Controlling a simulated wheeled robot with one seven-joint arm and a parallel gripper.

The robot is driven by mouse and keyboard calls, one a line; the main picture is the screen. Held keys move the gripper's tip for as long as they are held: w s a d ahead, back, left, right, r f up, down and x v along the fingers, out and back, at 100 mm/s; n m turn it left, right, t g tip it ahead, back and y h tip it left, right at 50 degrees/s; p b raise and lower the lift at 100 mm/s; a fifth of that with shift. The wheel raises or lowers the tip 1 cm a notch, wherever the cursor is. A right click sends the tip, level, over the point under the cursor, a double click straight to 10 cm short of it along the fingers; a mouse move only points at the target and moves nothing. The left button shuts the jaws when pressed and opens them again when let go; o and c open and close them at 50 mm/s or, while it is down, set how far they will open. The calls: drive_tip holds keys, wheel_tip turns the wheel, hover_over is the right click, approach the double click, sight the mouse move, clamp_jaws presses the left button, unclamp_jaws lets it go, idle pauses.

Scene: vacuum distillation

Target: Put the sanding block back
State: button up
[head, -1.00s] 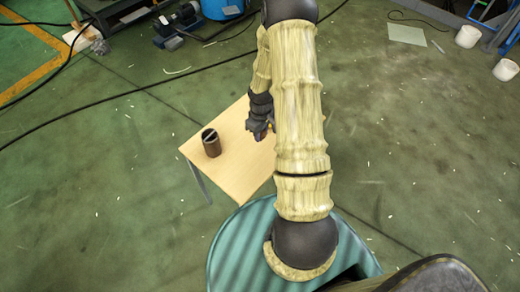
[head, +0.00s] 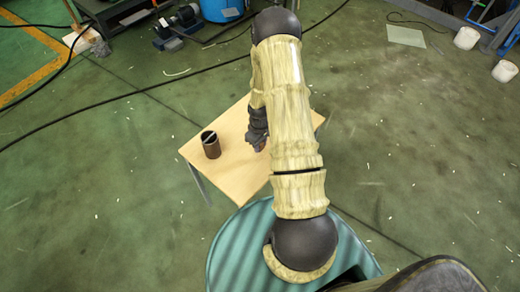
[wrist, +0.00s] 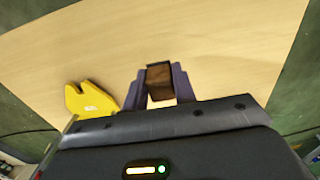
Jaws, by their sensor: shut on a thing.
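The sanding block (wrist: 159,76), a small brown block, sits between the two purple-grey fingers of my gripper (wrist: 160,88) in the wrist view. The fingers are shut on it. The pale wooden table top lies beyond it; I cannot tell whether the block touches the table. In the head view my gripper (head: 259,145) is over the middle of the table, right of a dark cup, and the block cannot be made out.
The small wooden table (head: 228,178) has a dark brown cup (head: 211,148) near its left edge. A yellow notched piece (wrist: 90,101) lies left of my gripper in the wrist view. A black cable (head: 130,93) crosses the floor behind. The table's front is clear.

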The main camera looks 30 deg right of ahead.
sight(261, 154)
drive_tip(key=shift+f, duration=2)
drive_tip(key=shift+f, duration=0.15)
drive_tip(key=o, duration=1)
drive_tip(key=shift+s+d, duration=0.1)
drive_tip(key=shift+r, duration=0.5)
wheel_tip(261, 154, up, 11)
drive_tip(key=shift+r, duration=0.2)
